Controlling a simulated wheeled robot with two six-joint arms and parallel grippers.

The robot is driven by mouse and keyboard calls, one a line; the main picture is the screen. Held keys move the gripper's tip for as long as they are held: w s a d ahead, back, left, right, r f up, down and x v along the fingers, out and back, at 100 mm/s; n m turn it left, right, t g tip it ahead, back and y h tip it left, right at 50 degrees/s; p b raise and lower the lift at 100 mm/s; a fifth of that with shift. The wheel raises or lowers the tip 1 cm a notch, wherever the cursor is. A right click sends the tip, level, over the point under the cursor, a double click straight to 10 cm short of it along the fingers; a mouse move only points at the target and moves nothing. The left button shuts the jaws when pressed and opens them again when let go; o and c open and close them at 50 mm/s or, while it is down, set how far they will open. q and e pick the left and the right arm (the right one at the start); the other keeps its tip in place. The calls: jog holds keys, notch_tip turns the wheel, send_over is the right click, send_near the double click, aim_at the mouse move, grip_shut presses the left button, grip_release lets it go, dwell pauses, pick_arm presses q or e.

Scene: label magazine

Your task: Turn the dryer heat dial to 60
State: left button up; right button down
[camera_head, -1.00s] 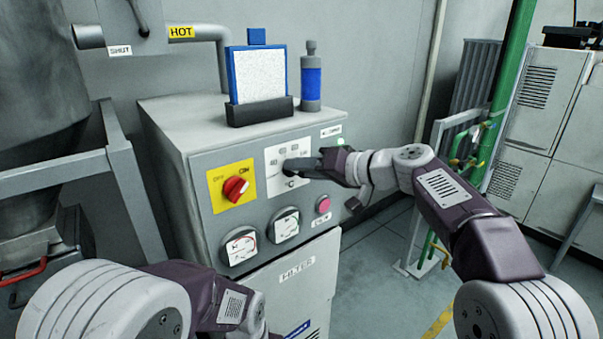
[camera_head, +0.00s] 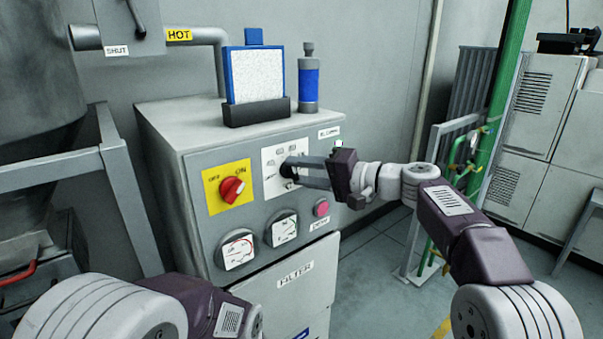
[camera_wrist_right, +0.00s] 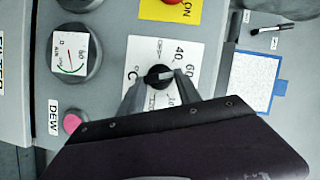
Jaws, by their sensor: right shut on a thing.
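The heat dial is a black knob (camera_wrist_right: 158,76) on a white plate (camera_wrist_right: 178,50) with printed numbers, 40 and 60 among them, on the dryer's grey front panel. In the right wrist view my right gripper (camera_wrist_right: 157,84) has one finger on each side of the knob and is shut on it. In the head view the right gripper (camera_head: 292,170) reaches the plate from the right and its fingers cover most of the dial. Where the dial's pointer stands is hard to make out. My left arm shows at the lower left of the head view, its fingers out of sight.
A red switch (camera_head: 232,188) on a yellow plate sits left of the dial. Two gauges (camera_head: 237,250) and a pink button (camera_head: 321,208) lie below. A blue-framed filter (camera_head: 256,75) and a blue-banded bottle (camera_head: 309,85) stand on the dryer's top.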

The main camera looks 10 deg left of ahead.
dwell(0.3)
jog(key=c, duration=0.8)
grip_release()
jog(key=shift+c, duration=0.2)
jog(key=b+v, duration=0.1)
jog(key=v, duration=0.8)
jog(key=shift+d, duration=0.1)
